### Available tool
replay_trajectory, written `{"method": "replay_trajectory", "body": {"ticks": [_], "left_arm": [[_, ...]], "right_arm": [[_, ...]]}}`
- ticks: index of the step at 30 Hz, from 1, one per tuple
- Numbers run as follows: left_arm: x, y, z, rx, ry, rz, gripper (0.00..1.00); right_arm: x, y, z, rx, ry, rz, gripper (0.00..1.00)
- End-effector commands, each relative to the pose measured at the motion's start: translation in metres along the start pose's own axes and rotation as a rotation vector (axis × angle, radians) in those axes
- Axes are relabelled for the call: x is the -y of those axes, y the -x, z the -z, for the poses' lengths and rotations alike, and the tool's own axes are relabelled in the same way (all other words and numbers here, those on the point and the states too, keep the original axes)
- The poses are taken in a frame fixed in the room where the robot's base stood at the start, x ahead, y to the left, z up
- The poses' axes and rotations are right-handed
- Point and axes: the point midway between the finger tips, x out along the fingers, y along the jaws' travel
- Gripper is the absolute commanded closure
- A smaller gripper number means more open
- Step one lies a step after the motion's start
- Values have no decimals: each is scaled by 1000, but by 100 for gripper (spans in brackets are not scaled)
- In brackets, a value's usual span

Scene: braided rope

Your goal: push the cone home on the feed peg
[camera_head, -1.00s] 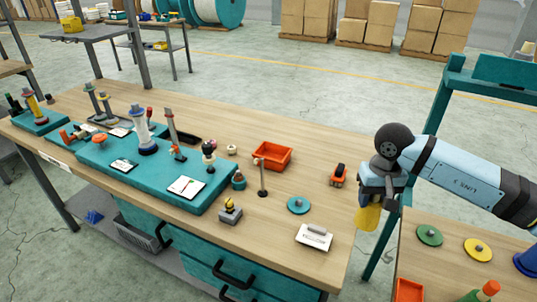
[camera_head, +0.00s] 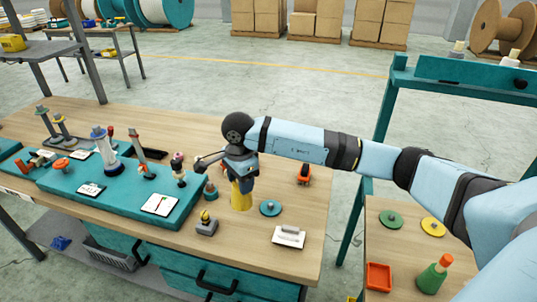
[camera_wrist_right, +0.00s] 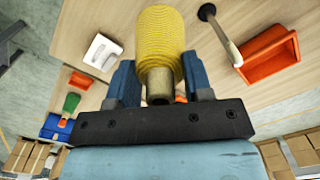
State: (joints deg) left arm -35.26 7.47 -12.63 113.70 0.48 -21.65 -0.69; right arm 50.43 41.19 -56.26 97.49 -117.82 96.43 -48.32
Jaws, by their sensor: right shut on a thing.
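My right gripper (camera_head: 241,174) is shut on the yellow cone (camera_head: 241,197), which hangs upright below it, right of the teal board. In the wrist view the ribbed yellow cone (camera_wrist_right: 158,42) has its tan narrow end between the two blue fingers. Whether its lower end touches the table is unclear. On the teal board (camera_head: 120,207) stand a slim peg with an orange base (camera_head: 140,160) and a peg with a pale cone (camera_head: 105,150). I cannot tell which is the feed peg. The held cone is apart from both. My left gripper is out of view.
A yellow-topped grey block (camera_head: 206,224), a teal disc (camera_head: 270,208), a white block (camera_head: 289,237) and an orange-black item (camera_head: 304,174) lie around the cone. The wrist view shows an orange tray (camera_wrist_right: 268,55) and a black-topped post (camera_wrist_right: 217,30).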

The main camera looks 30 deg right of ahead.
Motion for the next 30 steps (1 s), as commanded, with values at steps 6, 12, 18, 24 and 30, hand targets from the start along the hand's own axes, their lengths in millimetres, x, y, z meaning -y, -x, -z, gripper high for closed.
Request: {"method": "replay_trajectory", "body": {"ticks": [6,12,18,24,30], "left_arm": [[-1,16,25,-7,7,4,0],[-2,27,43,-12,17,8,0],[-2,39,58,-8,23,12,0],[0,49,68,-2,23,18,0],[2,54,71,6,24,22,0]], "right_arm": [[2,13,18,3,-644,0,87],[1,18,36,0,-1245,-2,87],[-2,23,56,-10,-1849,0,87],[-6,25,75,-24,-2400,10,87],[-10,25,88,-33,-2743,22,87]]}}
